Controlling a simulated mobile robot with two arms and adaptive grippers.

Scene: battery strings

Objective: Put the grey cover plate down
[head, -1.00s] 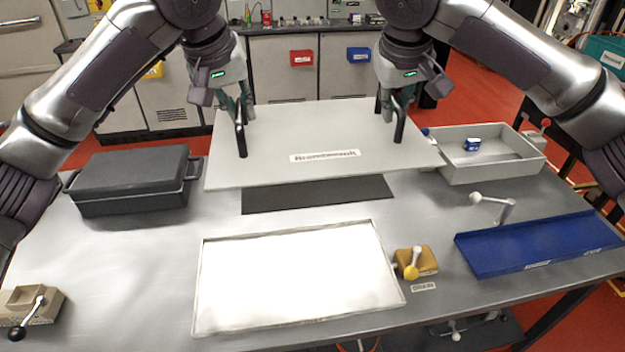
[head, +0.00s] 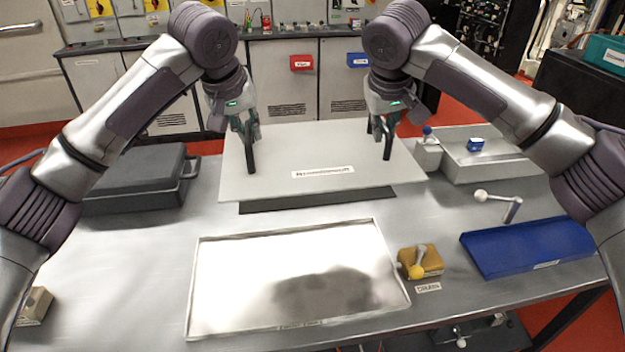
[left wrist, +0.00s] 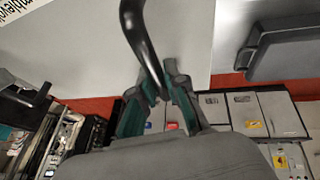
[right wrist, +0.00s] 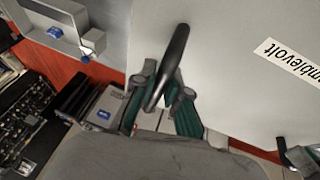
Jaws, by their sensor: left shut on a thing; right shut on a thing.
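The grey cover plate (head: 300,186) is a flat light-grey sheet with a white label and two black handles. It is at the back middle of the table, over a black mat (head: 320,197). Whether it touches the mat is hard to tell. My left gripper (head: 251,140) is shut on the plate's left handle, which also shows in the left wrist view (left wrist: 143,40). My right gripper (head: 385,130) is shut on the right handle, which shows in the right wrist view (right wrist: 172,60).
A bright framed panel (head: 212,290) lies at the front middle. A dark lidded case (head: 130,180) stands left, a blue tray (head: 530,248) right, a grey bin (head: 495,168) back right. A yellow-knobbed block (head: 420,262) sits beside the panel. The front left table is mostly clear.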

